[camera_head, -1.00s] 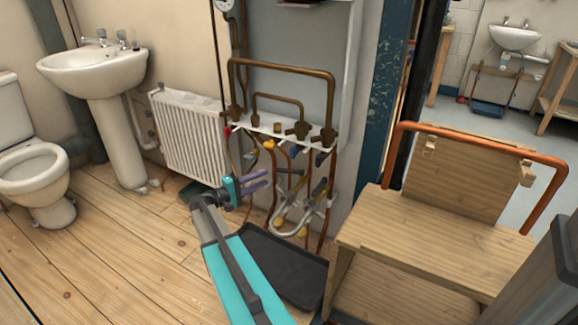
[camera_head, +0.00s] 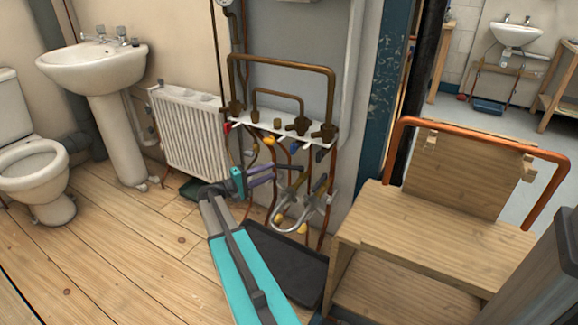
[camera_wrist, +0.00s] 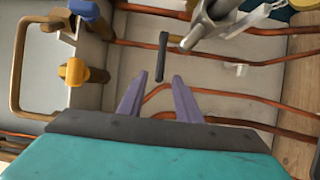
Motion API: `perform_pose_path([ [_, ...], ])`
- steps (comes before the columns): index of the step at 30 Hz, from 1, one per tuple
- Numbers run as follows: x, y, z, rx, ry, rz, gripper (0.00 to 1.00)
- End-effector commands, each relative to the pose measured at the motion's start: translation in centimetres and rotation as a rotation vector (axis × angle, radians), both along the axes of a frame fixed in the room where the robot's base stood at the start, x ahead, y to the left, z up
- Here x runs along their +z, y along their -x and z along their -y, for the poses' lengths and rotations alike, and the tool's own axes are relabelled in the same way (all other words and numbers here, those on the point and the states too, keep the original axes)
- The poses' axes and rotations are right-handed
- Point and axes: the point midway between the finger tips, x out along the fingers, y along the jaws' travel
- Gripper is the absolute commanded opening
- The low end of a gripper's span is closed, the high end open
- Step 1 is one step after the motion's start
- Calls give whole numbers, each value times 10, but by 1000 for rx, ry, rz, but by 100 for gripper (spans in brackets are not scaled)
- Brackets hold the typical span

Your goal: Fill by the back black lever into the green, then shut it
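My gripper (camera_head: 272,174) has two purple fingers and is open and empty. It reaches in front of the pipework below the white manifold bracket. A black lever (camera_head: 290,168) sticks out just past the fingertips. In the wrist view the black lever (camera_wrist: 162,58) points toward my gripper (camera_wrist: 159,77), and its near end shows between the spread fingertips. I see a gap on both sides of it.
A braided silver hose (camera_head: 294,222) loops right of my gripper. A black tray (camera_head: 300,268) lies on the floor below. Yellow (camera_wrist: 74,71) and blue (camera_wrist: 84,9) valve handles are at left in the wrist view. A wooden bench (camera_head: 430,222) stands at right, the radiator (camera_head: 190,135) at left.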

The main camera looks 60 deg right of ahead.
Motion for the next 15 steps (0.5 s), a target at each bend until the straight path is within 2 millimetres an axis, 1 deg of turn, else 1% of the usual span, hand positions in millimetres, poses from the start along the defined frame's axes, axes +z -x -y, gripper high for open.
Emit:
perform_pose_path([
  [1,-2,3,8,-2,0,0,31],
  [15,-2,27,71,-1,1,1,31],
])
